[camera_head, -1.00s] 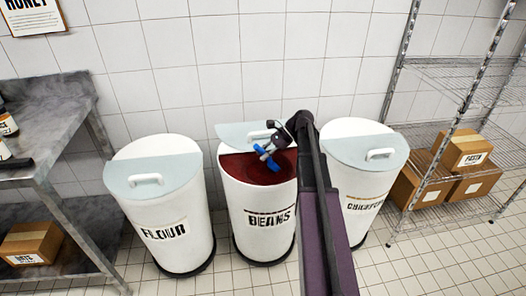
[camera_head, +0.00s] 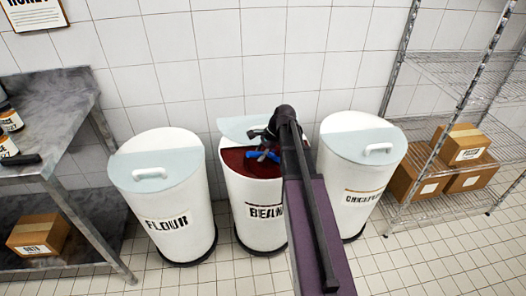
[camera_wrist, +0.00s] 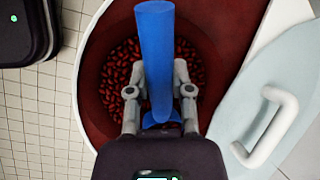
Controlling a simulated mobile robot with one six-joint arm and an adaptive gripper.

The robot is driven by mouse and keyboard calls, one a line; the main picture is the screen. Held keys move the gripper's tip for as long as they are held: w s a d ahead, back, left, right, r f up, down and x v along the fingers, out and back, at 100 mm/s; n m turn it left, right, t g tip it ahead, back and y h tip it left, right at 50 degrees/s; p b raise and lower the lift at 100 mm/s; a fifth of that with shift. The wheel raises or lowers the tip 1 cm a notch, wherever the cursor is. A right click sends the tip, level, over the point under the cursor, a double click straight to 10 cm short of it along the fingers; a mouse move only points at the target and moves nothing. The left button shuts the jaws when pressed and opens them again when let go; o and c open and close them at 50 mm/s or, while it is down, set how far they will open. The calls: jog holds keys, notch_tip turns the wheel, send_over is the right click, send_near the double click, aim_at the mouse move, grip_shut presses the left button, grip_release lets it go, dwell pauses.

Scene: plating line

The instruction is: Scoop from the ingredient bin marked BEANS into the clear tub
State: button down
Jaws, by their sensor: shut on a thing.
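The BEANS bin (camera_head: 262,222) is white and stands in the middle of three bins, its lid half open. Dark red beans (camera_wrist: 118,85) lie deep inside it in the wrist view. My gripper (camera_head: 266,152) is at the bin's opening. In the wrist view my gripper (camera_wrist: 160,88) is shut on a blue scoop (camera_wrist: 155,40), with a finger on each side of its handle. The scoop's far end is partly hidden behind the handle and gripper, so I cannot tell whether it touches the beans or holds any. I do not see the clear tub.
The FLOUR bin (camera_head: 172,220) stands to the left and the chickpea bin (camera_head: 350,190) to the right, both lidded. A steel table (camera_head: 50,130) is at the left. A wire shelf (camera_head: 450,130) with cardboard boxes is at the right. The BEANS lid handle (camera_wrist: 268,130) is close to my gripper.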

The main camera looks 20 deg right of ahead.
aim_at(246, 154)
jog(key=shift+s+a+r+h+p, duration=0.15)
jog(key=shift+a+h+p, duration=0.15)
jog(key=shift+a+h, duration=0.15)
jog(key=shift+s+a+r+h+p, duration=0.1)
jog(key=shift+a+r+h+p, duration=0.55)
jog(key=shift+a+h+p, duration=0.3)
jog(key=shift+s+a+f+h, duration=0.15)
jog(key=shift+a+h, duration=0.15)
jog(key=shift+a, duration=0.25)
jog(key=shift+a+f+h, duration=0.1)
jog(key=shift+a+h, duration=0.2)
jog(key=shift+a, duration=0.25)
jog(key=shift+a+r+n+t+h+p, duration=0.2)
jog(key=shift+r+h+p, duration=0.15)
jog(key=shift+r+p, duration=0.45)
jog(key=shift+a+r+n+t+h+p, duration=0.1)
jog(key=shift+a+r+h+p, duration=0.2)
jog(key=shift+r+p, duration=0.45)
jog(key=shift+d, duration=0.1)
